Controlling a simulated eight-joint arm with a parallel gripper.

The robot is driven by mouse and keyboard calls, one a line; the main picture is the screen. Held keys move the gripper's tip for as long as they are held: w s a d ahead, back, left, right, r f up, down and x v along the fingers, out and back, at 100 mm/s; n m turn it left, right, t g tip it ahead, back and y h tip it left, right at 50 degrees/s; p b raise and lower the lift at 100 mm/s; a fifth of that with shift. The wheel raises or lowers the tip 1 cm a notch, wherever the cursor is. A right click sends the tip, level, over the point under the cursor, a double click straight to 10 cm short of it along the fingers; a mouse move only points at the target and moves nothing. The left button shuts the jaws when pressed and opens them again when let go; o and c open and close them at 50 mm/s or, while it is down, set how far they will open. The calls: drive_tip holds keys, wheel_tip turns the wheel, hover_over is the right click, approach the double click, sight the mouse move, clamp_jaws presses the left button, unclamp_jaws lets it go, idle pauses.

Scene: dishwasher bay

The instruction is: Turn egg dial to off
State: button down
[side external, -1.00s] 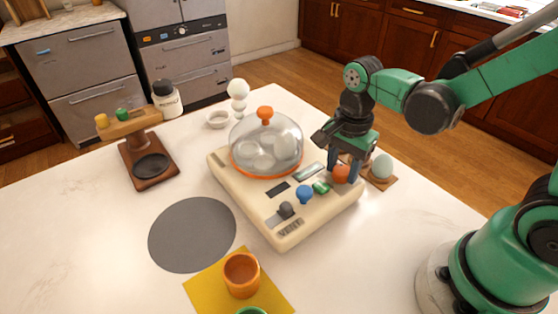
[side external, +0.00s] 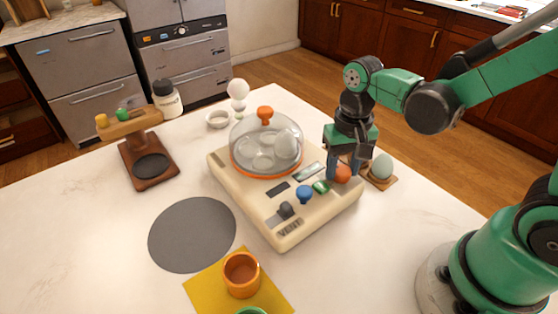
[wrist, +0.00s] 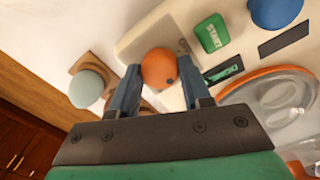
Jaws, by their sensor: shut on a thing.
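The egg dial is an orange knob (side external: 343,174) at the right end of the cream cooker's (side external: 240,203) front panel. It also shows in the wrist view (wrist: 160,68), with a small dark dot on its lower right. My gripper (side external: 342,172) points down over the knob and is shut on it, one finger on each side. In the wrist view both blue fingers (wrist: 162,88) flank the knob. Any lettering around the dial is hidden or too small to read.
Next to the orange knob are a green START button (side external: 321,187), a blue knob (side external: 305,194) and a dark vent lever (side external: 286,210). A clear dome (side external: 258,135) covers eggs. A pale egg (side external: 382,166) stands on a wooden holder close to my gripper's right.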

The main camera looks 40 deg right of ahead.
sight(342, 169)
drive_tip(key=n, duration=1.4)
idle(0.5)
drive_tip(key=shift+c, duration=2)
unclamp_jaws()
drive_tip(key=shift+r, duration=2.8)
